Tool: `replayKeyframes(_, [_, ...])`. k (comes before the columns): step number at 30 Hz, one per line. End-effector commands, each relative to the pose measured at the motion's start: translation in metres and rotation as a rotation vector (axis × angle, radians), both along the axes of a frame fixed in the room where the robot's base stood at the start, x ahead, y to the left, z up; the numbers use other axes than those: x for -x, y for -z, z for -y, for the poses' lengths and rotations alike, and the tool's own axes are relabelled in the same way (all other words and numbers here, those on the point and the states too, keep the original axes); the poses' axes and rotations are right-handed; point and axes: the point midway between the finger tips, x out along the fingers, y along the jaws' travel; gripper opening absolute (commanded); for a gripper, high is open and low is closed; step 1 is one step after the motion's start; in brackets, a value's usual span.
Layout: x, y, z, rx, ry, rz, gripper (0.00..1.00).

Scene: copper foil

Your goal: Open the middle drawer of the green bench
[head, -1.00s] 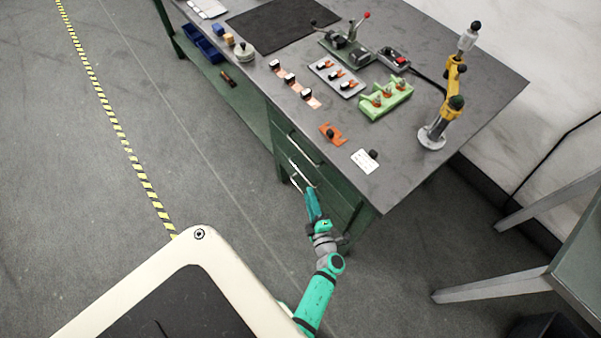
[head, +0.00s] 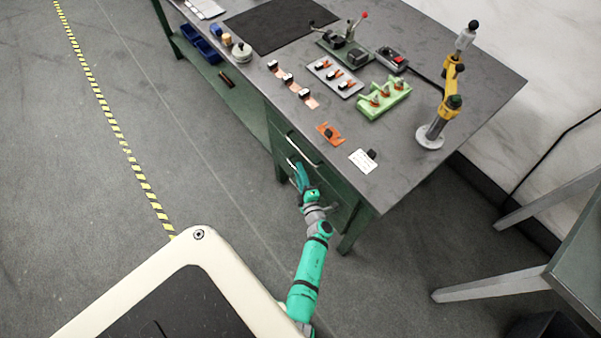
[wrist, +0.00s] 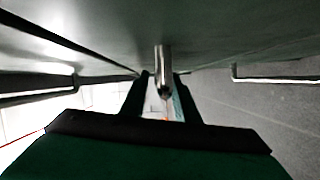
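The green bench (head: 352,202) has stacked drawers with pale bar handles, and its fronts look closed. My gripper (head: 298,168) is at the drawer fronts, below the top drawer handle (head: 306,153). It covers much of the middle drawer in the head view. In the wrist view, a metal bar handle (wrist: 163,66) lies between the two dark fingertips of my gripper (wrist: 163,84). The fingers stand apart on either side of it, and I see no clear contact. Other handles show at the left (wrist: 35,96) and right (wrist: 275,79) of the wrist view.
The bench top holds a green fixture (head: 384,97), a grey tray (head: 335,76), copper pieces, an orange piece (head: 329,133), a white card (head: 363,160) and a yellow jointed stand (head: 447,99). Another table (head: 580,262) stands at the right. The floor at the left is clear.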

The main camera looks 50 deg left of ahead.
Motion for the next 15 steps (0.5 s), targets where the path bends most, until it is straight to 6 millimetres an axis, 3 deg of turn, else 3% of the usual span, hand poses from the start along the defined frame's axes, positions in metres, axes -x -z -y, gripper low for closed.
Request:
replayKeyframes(7, [-0.0013,0.0002,0.0005,0.0,0.003,-0.001,0.28])
replayKeyframes(8, [-0.0017,0.0002,0.0009,-0.001,0.004,0.0,0.26])
replayKeyframes(11, [-0.0026,0.0001,0.002,0.0,0.006,-0.001,0.02])
replayKeyframes(15, [-0.0034,0.0002,0.0031,0.0,0.008,-0.001,0.0])
